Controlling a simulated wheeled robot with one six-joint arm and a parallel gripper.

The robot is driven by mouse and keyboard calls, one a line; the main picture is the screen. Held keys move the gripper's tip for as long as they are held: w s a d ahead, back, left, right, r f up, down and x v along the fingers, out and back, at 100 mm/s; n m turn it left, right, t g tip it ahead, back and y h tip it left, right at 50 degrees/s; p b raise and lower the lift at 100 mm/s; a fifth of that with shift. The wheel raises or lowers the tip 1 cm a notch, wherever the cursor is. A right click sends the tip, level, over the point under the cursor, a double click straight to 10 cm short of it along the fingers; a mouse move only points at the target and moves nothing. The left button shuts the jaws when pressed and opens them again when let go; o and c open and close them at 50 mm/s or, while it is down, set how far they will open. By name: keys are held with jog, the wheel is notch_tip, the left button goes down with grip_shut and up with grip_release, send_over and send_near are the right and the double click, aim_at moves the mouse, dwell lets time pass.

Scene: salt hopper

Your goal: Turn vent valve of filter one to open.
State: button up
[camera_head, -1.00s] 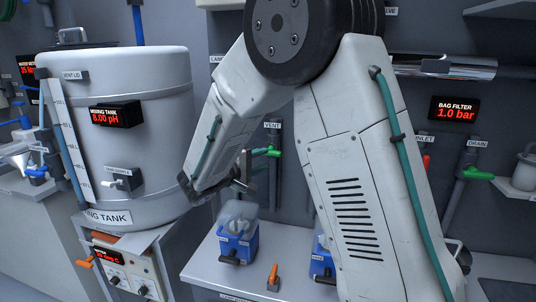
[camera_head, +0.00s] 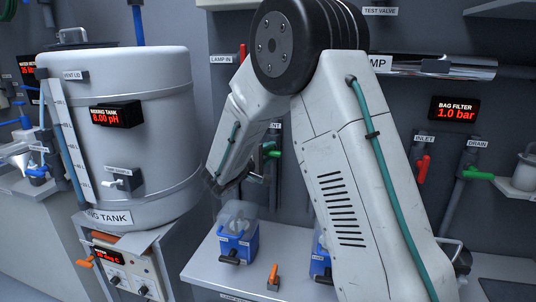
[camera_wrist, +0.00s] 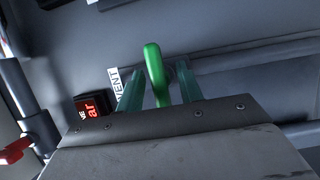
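The vent valve handle is green. It shows in the wrist view (camera_wrist: 156,75) beside the white VENT label (camera_wrist: 120,80), and partly in the head view (camera_head: 270,152) behind my forearm. My gripper (camera_wrist: 160,68) is open, with one finger on each side of the green handle. Narrow gaps seem to show between the fingers and the handle, so I cannot see firm contact. In the head view my gripper (camera_head: 250,177) is dark, small and close to the vent pipe. The lower part of the handle is hidden by my gripper's body in the wrist view.
A red inlet handle (camera_head: 423,168) and a green drain handle (camera_head: 478,174) are on the right. The bag filter display (camera_head: 454,109) reads 1.0 bar. The mixing tank (camera_head: 160,180) is close on the left.

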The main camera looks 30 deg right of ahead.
grip_shut()
jog(key=shift+n, duration=0.4)
jog(key=n+t+h, duration=0.1)
jog(key=n, duration=0.3)
jog(key=shift+f, duration=0.1)
jog(key=n+t+h, duration=0.1)
jog(key=n+t, duration=0.1)
jog(key=n, duration=0.3)
jog(key=n+t, duration=0.1)
jog(key=n, duration=0.2)
jog(key=n+t, duration=0.2)
jog(key=n, duration=0.1)
jog(key=shift+y, duration=0.3)
jog(key=shift+a+n+t+y, duration=0.1)
jog(key=shift+n+t+y, duration=0.5)
jog(key=shift+n, duration=0.9)
jog(key=shift+n+t+y, duration=0.3)
jog(key=shift+n+t, duration=0.5)
jog(key=shift+n, duration=1)
